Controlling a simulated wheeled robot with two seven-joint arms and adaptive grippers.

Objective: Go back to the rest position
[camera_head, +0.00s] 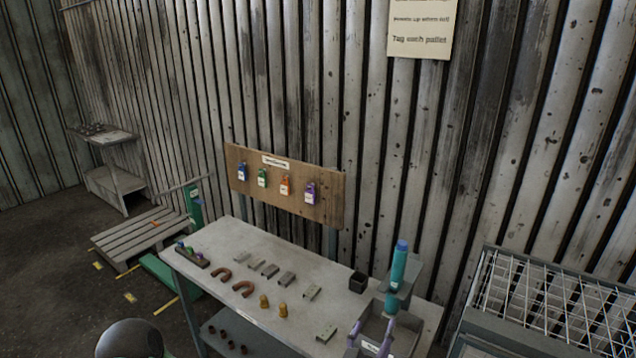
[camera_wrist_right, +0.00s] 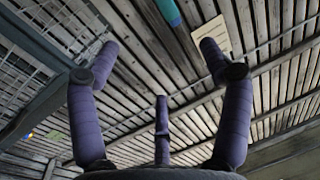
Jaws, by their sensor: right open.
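My right gripper (camera_head: 372,333) shows at the bottom right of the head view, in front of a grey labelled bin at the near right end of the workbench (camera_head: 262,312). Only its purple fingers show clearly. In the right wrist view, the purple fingers of my right gripper (camera_wrist_right: 218,60) are spread wide with nothing between them. The ribbed metal wall (camera_wrist_right: 130,90) fills the background there. My left gripper is not in the head view.
A teal cylinder (camera_head: 399,265) stands upright at the bench's right end. Brown U-shaped parts (camera_head: 243,288), metal brackets (camera_head: 287,278) and a black cup (camera_head: 358,282) lie on the bench. A wire rack (camera_head: 555,300) stands right; a pallet (camera_head: 140,240) lies left.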

